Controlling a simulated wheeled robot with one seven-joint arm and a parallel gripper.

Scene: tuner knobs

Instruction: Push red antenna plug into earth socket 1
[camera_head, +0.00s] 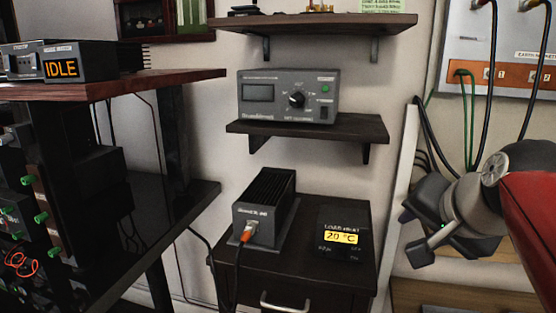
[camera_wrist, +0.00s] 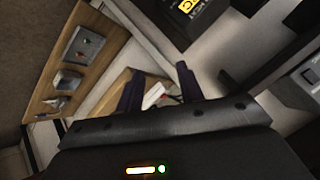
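The earth panel (camera_head: 500,45) is on the wall at the upper right of the head view. Its orange strip carries a mark 1 (camera_head: 487,74), with green wires beside it; the socket opening is too small to make out. An orange-red plug (camera_head: 247,233) on a black cable sits at the front of the black finned box (camera_head: 264,205); I cannot tell whether it is the red antenna plug. My gripper (camera_head: 412,237) is below the panel and right of the box. In the wrist view my gripper (camera_wrist: 157,78) has its fingers apart, with nothing clearly held.
A black heat display (camera_head: 343,235) stands beside the finned box on the dark cabinet. A grey tuner (camera_head: 288,97) is on the shelf above. Black cables (camera_head: 483,90) hang before the earth panel. A wooden board (camera_wrist: 82,50) with fittings shows in the wrist view.

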